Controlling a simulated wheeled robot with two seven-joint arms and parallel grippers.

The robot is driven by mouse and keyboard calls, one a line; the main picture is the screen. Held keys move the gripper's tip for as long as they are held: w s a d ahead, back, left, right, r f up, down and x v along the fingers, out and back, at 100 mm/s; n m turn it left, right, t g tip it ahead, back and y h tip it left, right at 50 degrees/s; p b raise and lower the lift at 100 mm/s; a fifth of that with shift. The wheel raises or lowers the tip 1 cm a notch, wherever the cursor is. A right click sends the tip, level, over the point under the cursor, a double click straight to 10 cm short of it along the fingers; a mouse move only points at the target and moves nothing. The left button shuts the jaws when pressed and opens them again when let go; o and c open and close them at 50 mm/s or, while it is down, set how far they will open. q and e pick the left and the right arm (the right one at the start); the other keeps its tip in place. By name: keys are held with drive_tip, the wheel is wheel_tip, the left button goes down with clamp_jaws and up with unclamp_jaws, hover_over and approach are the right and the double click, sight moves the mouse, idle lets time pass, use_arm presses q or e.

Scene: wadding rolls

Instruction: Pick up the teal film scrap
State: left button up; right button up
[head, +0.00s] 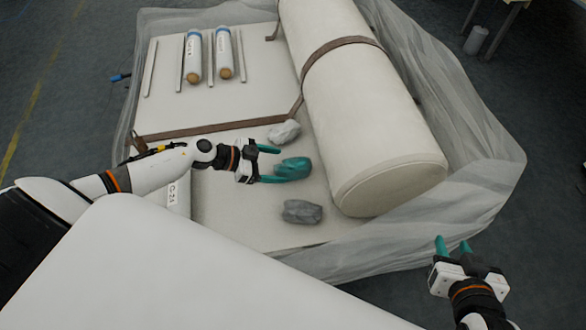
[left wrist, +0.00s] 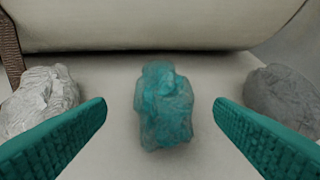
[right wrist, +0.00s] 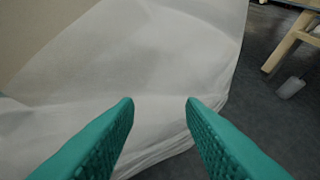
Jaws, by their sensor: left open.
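The teal film scrap (head: 294,168) is a crumpled, translucent lump lying on the pale platform, in front of the big roll. In the left wrist view the teal film scrap (left wrist: 164,106) sits centred between the fingers and a little ahead of them, not touched. My left gripper (head: 268,164) is open, its teal fingers reaching toward the scrap from the left; it also shows in the left wrist view (left wrist: 160,108). My right gripper (head: 454,246) is open and empty, out past the platform's right edge; the right wrist view shows its fingers apart (right wrist: 160,102).
A whitish crumpled scrap (head: 284,132) lies behind the teal one and a grey scrap (head: 302,212) in front. The large strapped roll (head: 370,110) blocks the right side. Two small rolls (head: 193,58) and thin bars lie at the back left. Clear film (head: 470,150) drapes the platform edges.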

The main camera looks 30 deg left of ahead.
sight(292, 167)
use_arm(q)
drive_tip(key=b+x, duration=0.2)
drive_tip(key=x, duration=0.3)
drive_tip(key=shift+d, duration=0.2)
drive_tip(key=shift+w+d, duration=0.15)
use_arm(e)
drive_tip(key=w+a+r+t+y, duration=0.1)
drive_tip(key=w+a+r+t, duration=0.1)
drive_tip(key=w+r+t, duration=0.2)
wheel_tip(292, 167, up, 4)
drive_tip(key=shift+a+r+t+y, duration=0.15)
drive_tip(key=shift+t+y, duration=0.25)
drive_tip(key=shift+t, duration=0.8)
use_arm(q)
drive_tip(key=c, duration=1.1)
drive_tip(key=shift+o, duration=0.2)
